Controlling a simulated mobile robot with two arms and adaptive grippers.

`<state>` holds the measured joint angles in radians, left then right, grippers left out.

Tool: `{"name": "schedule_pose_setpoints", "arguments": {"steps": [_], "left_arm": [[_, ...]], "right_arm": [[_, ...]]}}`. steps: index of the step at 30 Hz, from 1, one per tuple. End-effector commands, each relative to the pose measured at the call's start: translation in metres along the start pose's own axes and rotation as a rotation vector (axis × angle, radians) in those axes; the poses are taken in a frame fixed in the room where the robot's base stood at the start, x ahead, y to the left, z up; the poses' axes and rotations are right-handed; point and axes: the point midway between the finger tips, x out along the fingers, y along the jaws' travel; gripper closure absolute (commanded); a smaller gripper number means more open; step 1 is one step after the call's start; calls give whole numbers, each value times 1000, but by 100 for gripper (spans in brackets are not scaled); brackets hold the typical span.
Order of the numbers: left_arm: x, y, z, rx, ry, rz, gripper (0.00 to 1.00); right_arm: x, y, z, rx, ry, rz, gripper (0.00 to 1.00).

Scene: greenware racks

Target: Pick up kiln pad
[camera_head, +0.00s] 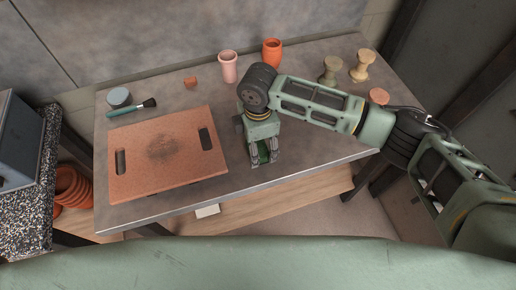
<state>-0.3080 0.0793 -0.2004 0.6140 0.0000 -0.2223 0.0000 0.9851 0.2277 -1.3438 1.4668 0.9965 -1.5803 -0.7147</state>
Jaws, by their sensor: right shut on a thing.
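My right gripper (261,161) points down over the front part of the grey table, just right of the terracotta board. It is shut on a small dark green thing (263,151), of which only a little shows between the fingers. This looks to be the kiln pad, but most of it is hidden by the fingers. I cannot tell whether it touches the tabletop. My left gripper is not in view.
The terracotta board (185,175) with two hand slots lies on the table (320,149). Behind are a brush (130,108), a grey round pot (119,97), a small terracotta block (190,82), pink (227,67) and orange (271,52) cups. Two spools (359,66) and a disc (378,96) are right.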

Motion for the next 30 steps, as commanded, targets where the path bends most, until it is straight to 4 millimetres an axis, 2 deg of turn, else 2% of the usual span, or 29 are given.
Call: {"name": "schedule_pose_setpoints", "arguments": {"steps": [1, 5, 14, 19, 23, 30], "left_arm": [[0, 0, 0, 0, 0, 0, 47], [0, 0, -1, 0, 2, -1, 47], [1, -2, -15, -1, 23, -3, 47], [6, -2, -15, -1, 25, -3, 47], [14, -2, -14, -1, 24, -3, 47], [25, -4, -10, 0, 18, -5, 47]], "right_arm": [[0, 0, 0, 0, 0, 0, 48], [0, 0, 0, 0, 0, 0, 59], [-2, 0, 0, 0, 1, 1, 60], [-15, 1, 0, -1, 2, 4, 60], [-38, 2, 0, -2, 2, 5, 60], [-71, -33, 45, 2, -1, 3, 60]]}}
